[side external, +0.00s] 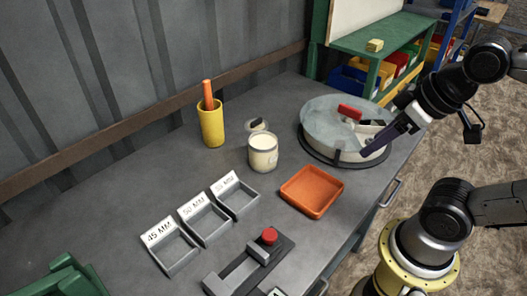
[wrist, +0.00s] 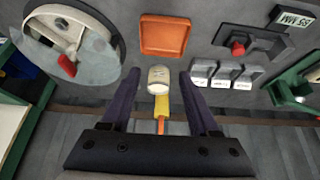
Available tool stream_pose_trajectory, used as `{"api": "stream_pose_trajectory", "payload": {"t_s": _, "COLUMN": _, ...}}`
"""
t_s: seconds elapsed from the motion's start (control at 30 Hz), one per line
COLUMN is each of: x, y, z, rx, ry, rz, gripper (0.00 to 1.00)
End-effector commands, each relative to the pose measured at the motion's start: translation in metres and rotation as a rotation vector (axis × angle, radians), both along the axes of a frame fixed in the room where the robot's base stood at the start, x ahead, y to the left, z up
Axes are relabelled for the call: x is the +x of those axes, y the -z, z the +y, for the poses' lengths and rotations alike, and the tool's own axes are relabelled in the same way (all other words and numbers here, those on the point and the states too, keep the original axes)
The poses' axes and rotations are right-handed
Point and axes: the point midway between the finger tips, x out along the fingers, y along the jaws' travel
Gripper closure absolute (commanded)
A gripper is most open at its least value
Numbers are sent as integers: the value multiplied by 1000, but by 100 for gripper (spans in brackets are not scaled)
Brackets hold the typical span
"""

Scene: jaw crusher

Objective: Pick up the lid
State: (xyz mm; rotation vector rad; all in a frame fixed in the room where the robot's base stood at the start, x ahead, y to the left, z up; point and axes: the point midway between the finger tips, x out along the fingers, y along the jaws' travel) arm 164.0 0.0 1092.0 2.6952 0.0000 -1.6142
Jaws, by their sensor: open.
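A translucent, pale disc with a red handle, which looks like the lid (side external: 325,108), lies on top of a round, light grey drum (side external: 335,150) at the back right of the bench. In the wrist view the lid (wrist: 92,72) is at the upper left, set off-centre over the drum (wrist: 50,15), so part of the drum's inside shows. My gripper (side external: 372,148) is open and empty. In the side view it overlaps the drum's right side; contact cannot be told. In the wrist view my gripper's two dark fingers (wrist: 155,78) are spread, with the lid to their left.
A white jar (side external: 262,154), a yellow cup (side external: 211,126) with an orange stick and an orange tray (side external: 312,191) stand left of the drum. Labelled grey bins (side external: 205,218) and a red-knobbed device (side external: 248,268) are nearer the front. A corrugated wall (side external: 110,75) backs the bench.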

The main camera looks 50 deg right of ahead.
Motion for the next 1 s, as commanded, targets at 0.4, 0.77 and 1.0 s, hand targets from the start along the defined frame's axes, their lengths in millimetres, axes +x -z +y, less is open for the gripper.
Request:
{"api": "stream_pose_trajectory", "payload": {"t_s": 0.4, "x": 0, "y": 0, "z": 0, "rx": 0, "ry": 0, "rz": 0, "gripper": 48}}
{"api": "stream_pose_trajectory", "payload": {"t_s": 0.77, "x": 0, "y": 0, "z": 0, "rx": 11, "ry": 21, "rz": 1, "gripper": 50}}
{"api": "stream_pose_trajectory", "payload": {"t_s": 1.0, "x": 0, "y": -17, "z": -5, "rx": 107, "ry": 248, "rz": 0, "gripper": 50}}
